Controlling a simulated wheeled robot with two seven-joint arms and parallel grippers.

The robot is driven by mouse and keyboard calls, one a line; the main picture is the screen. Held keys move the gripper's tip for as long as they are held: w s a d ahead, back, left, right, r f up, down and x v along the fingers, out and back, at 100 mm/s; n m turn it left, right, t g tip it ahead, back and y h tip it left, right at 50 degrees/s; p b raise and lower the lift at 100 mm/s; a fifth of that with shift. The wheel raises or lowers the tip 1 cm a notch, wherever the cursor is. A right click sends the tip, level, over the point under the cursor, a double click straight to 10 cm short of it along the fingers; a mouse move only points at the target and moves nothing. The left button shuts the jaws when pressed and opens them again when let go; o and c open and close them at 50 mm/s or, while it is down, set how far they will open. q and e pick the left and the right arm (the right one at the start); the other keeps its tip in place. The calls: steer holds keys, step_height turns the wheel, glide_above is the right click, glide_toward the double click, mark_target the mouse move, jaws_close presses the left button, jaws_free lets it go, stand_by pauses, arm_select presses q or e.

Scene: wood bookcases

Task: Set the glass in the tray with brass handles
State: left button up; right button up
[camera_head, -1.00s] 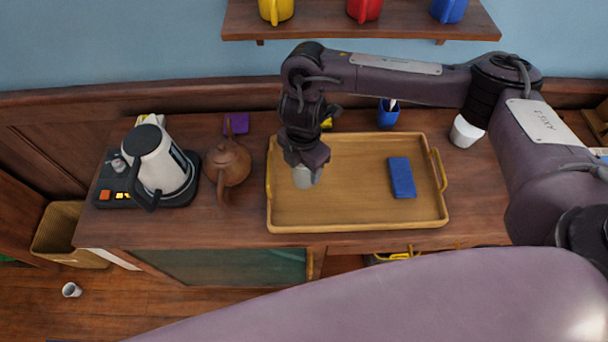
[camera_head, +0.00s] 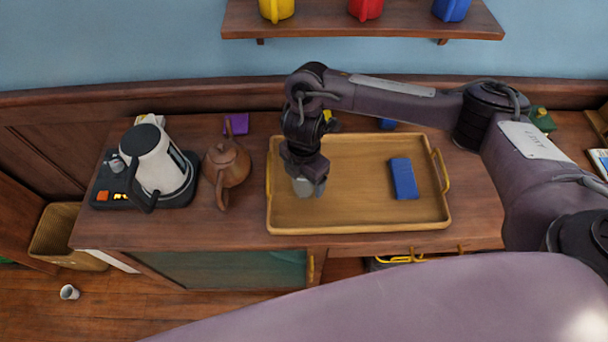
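The wooden tray with brass handles (camera_head: 350,213) lies on the cabinet top, a handle at each short end. My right gripper (camera_head: 304,180) reaches down over the tray's left part. It is shut on a small pale grey glass (camera_head: 303,188), whose lower part shows upright below the fingers. The glass is inside the tray's rim, at or just above its floor; I cannot tell if it touches. The fingers hide the glass's upper part. My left gripper is not in view.
A blue box (camera_head: 403,179) lies in the tray's right half. A brown teapot (camera_head: 227,165) and a white kettle (camera_head: 158,163) stand left of the tray. A shelf with mugs (camera_head: 365,24) hangs above. The tray's middle is clear.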

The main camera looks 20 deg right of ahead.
steer(key=shift+r, duration=0.55)
step_height(320, 180, up, 11)
steer(key=p, duration=0.2)
steer(key=shift+r, duration=0.15)
stand_by(0.4)
